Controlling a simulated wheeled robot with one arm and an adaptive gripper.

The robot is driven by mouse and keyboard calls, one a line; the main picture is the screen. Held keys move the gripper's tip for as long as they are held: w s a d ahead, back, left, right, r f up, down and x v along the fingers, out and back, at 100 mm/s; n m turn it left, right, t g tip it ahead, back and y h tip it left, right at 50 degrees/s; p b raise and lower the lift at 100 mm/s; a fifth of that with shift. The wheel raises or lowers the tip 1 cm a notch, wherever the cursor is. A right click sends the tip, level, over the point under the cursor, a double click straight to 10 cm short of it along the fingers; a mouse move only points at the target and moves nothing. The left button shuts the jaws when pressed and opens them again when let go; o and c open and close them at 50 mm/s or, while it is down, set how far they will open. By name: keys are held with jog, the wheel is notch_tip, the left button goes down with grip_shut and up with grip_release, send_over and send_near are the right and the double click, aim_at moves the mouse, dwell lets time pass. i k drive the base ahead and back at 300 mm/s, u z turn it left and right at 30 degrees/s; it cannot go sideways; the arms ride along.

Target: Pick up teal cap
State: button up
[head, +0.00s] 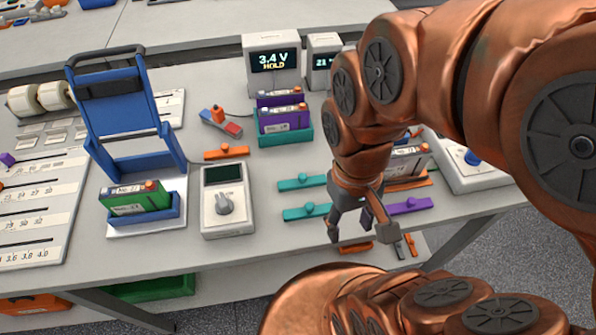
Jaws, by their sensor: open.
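Two teal caps lie on the table, each a flat bar with a small raised knob. The farther teal cap (299,183) lies just left of my wrist. The nearer teal cap (304,212) lies left of my gripper, close to the table's front edge. My gripper (356,234) is open and points down, with nothing visible between its fingers. It appears just right of the nearer teal cap, and I cannot tell its height above the table. My wrist may hide the right ends of both teal caps.
A purple cap (409,206) and an orange cap (355,248) lie near my gripper. A multimeter (224,210) and a blue stand with a green battery (135,198) stand left. A teal tray (284,137) holds purple batteries. A display reading 3.4 V (272,64) stands behind.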

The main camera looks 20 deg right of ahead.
aim_at(303, 181)
jog(key=k, duration=0.5)
jog(key=u, duration=2.05)
jog(key=i, duration=1.3)
jog(key=z, duration=2.3)
